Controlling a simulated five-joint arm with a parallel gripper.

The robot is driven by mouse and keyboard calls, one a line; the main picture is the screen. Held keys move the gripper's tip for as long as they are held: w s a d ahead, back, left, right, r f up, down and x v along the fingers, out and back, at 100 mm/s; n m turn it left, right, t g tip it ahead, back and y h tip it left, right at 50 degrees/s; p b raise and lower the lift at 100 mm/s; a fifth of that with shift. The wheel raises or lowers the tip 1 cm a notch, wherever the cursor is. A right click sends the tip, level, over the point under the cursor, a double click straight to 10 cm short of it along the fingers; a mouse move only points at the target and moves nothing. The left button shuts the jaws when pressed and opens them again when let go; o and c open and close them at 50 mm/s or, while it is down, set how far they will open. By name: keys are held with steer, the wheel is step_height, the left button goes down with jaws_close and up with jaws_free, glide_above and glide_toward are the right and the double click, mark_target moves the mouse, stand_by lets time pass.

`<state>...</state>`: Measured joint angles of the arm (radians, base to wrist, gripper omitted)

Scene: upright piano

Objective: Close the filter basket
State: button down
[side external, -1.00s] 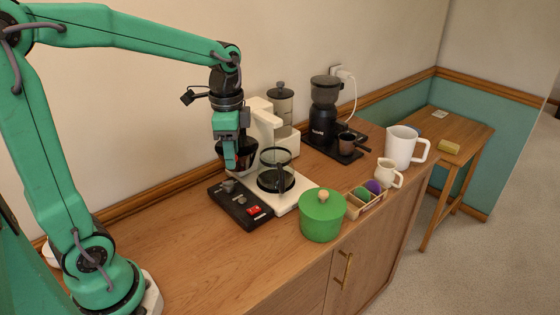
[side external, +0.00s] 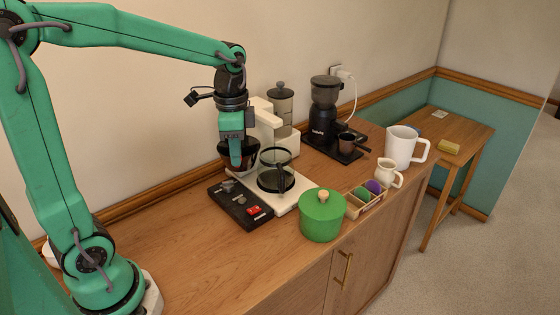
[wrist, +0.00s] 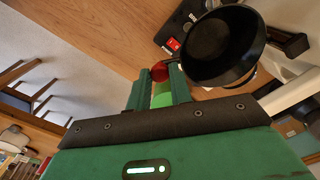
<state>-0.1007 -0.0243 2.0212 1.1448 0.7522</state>
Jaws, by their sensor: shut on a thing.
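The filter basket (side external: 226,151) is a dark bowl swung out to the left of the white coffee maker (side external: 266,122), above the base. In the wrist view the filter basket (wrist: 222,48) shows its open black inside. My gripper (side external: 236,161) is in front of the basket. In the wrist view my gripper (wrist: 160,80) has its two fingers shut on a red round knob (wrist: 160,71) beside the basket rim. The knob is partly hidden by the fingers. The glass carafe (side external: 276,176) stands on the coffee maker's base, right of my gripper.
A black switch box (side external: 240,204) with a red switch lies in front of the coffee maker. A green lidded pot (side external: 322,215) stands to the right. A black grinder (side external: 325,115), a pod tray (side external: 364,201) and white jugs stand farther right. The left counter is clear.

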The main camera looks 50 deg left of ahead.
steer(key=w+d+n, duration=0.4)
steer(key=w+n, duration=0.4)
steer(key=w, duration=0.3)
steer(key=w+a+n, duration=0.5)
steer(key=w+n, duration=0.3)
steer(key=w, duration=0.4)
steer(key=shift+n, duration=0.3)
steer(key=shift+r, duration=0.1)
steer(key=c, duration=1.3)
jaws_free()
steer(key=shift+o, duration=0.2)
step_height(320, 180, up, 8)
